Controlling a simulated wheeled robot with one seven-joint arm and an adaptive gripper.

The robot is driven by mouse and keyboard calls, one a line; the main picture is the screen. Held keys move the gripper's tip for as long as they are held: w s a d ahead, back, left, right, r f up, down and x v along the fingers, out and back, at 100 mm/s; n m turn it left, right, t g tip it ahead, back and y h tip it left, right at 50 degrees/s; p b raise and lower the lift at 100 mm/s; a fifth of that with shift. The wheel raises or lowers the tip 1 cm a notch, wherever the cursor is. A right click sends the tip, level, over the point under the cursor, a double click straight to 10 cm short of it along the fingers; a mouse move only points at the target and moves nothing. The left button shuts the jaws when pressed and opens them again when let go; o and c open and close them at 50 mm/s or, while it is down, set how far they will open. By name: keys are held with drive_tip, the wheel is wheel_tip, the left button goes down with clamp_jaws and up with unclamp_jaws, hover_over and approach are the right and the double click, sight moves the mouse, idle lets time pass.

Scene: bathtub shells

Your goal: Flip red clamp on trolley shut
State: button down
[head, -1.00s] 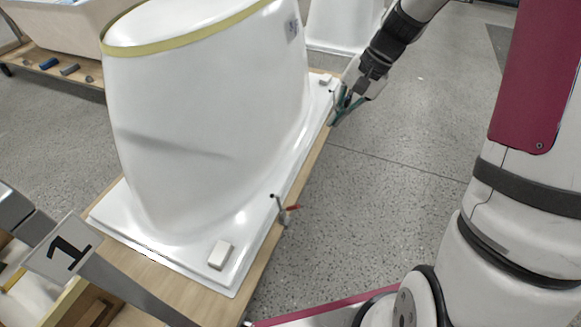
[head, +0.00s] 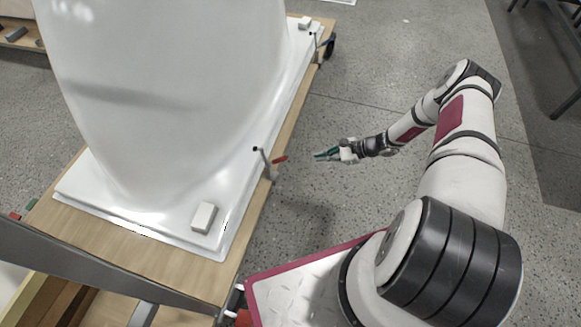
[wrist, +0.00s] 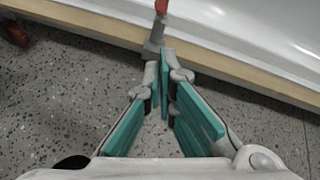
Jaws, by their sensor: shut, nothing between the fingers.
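The red clamp sits on the trolley's (head: 262,195) right wooden edge. Its red handle (head: 280,159) sticks outward over the floor, and its black-tipped arm (head: 257,150) stands raised over the white rim. My gripper (head: 317,156) is to the right of the handle, a short gap away, pointing at it. In the wrist view the teal fingers (wrist: 160,62) meet at the tips, empty. The clamp's grey bracket (wrist: 155,38) is just beyond the tips there, and the red handle (wrist: 161,7) is cut off by the top edge.
A large white tub shell (head: 170,90) fills the trolley top, with a white block (head: 204,217) on its near corner. Another clamp (head: 316,42) is at the far corner by a black wheel (head: 330,46). Open floor (head: 370,210) lies right of the trolley.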

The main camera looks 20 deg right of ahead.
drive_tip(key=shift+m+t, duration=0.3)
drive_tip(key=shift+m, duration=0.4)
drive_tip(key=f, duration=0.2)
drive_tip(key=s+f, duration=0.1)
drive_tip(key=f, duration=0.1)
drive_tip(key=shift+a+f, duration=0.15)
drive_tip(key=shift+a, duration=0.05)
drive_tip(key=w+a+f+b, duration=0.2)
drive_tip(key=w+a, duration=0.3)
drive_tip(key=a, duration=0.5)
drive_tip(key=shift+w+f, duration=0.15)
drive_tip(key=shift+w, duration=0.15)
drive_tip(key=shift+w+a+r+h+p, duration=0.1)
drive_tip(key=shift+w+r+h+p, duration=0.05)
drive_tip(key=shift+r+h+p, duration=0.25)
